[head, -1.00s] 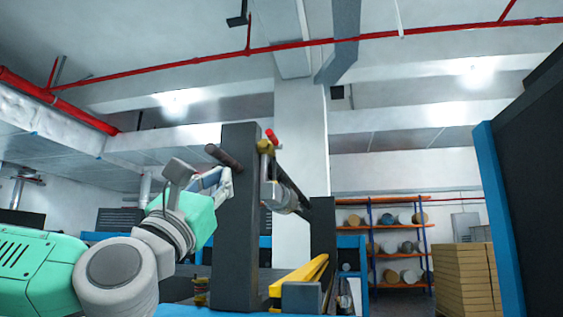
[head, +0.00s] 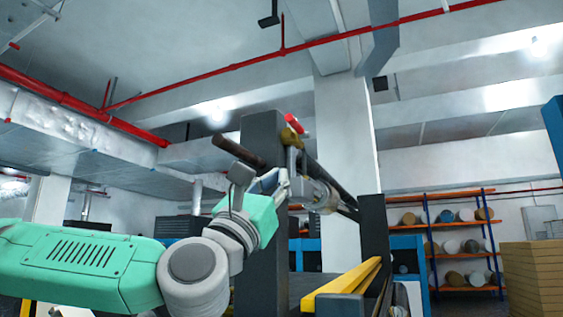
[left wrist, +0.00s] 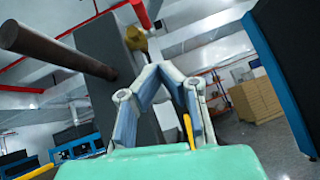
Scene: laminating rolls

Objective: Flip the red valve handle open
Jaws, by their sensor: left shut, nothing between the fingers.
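The red valve handle (head: 294,123) sits on a brass valve body (head: 291,138) at the upper part of a dark upright post (head: 262,215). The handle points up and to the left in the head view. In the left wrist view the red handle (left wrist: 141,13) is at the top edge, partly cut off, above the brass body (left wrist: 136,40). My left gripper (head: 284,180) is below the valve, in front of the post. Its fingertips (left wrist: 160,68) meet, with nothing between them, apart from the handle. My right gripper is not in view.
A dark brown bar (head: 238,151) juts left from the post near my left gripper. A metal cylinder (head: 318,194) hangs right of it. A yellow beam (head: 342,285) lies below. Shelves with rolls (head: 455,245) and stacked boxes (head: 532,275) stand at right.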

